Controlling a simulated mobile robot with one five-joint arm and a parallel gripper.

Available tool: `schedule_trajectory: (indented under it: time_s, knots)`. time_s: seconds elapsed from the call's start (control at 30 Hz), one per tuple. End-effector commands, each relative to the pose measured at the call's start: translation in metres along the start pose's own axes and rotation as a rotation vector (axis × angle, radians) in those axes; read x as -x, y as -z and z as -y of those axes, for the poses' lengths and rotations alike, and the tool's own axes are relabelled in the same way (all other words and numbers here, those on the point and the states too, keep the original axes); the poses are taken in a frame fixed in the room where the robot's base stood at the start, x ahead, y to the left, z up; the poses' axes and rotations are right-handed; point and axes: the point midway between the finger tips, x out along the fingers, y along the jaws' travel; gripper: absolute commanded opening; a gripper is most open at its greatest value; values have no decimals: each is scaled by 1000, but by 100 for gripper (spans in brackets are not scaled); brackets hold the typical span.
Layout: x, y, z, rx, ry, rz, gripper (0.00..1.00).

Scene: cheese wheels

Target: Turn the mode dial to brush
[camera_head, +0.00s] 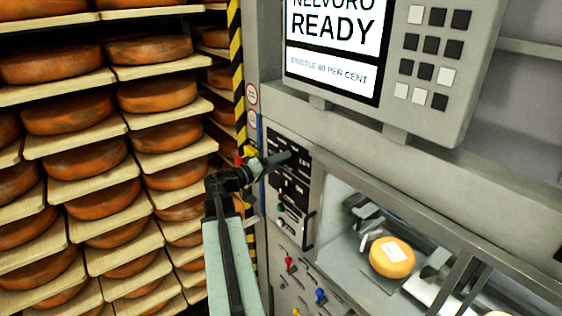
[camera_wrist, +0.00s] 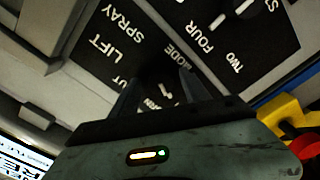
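The black control panel with the mode dial's labels (camera_wrist: 110,35) fills the upper part of the wrist view. MODE, SPRAY and LIFT are readable; other words are cut off or covered, and I cannot read BRUSH. My gripper (camera_wrist: 160,90) has its two dark fingers apart, pointing at the panel just below the word MODE. A small white mark shows between them on a dark area; the dial's shape cannot be made out. In the head view, my gripper (camera_head: 280,158) is at the panel's upper part and covers some of it. Contact with the dial cannot be told.
A second black panel (camera_wrist: 245,35) with FOUR and TWO lies beside it. A screen (camera_head: 330,50) reading READY hangs above. Cheese racks (camera_head: 85,160) stand to the left, past a yellow-black striped post (camera_head: 237,75). An orange cheese wheel (camera_head: 391,268) sits in the machine's bay.

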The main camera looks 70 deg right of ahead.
Motion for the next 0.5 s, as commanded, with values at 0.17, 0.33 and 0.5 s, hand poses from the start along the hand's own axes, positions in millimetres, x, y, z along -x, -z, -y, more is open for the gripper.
schedule_trajectory:
  time_s: [0.17,0.33,0.5]
  knots:
    - [0,0,0,-1,0,0,54]
    - [18,-1,0,-1,2,-2,54]
    - [53,-1,0,0,3,-3,54]
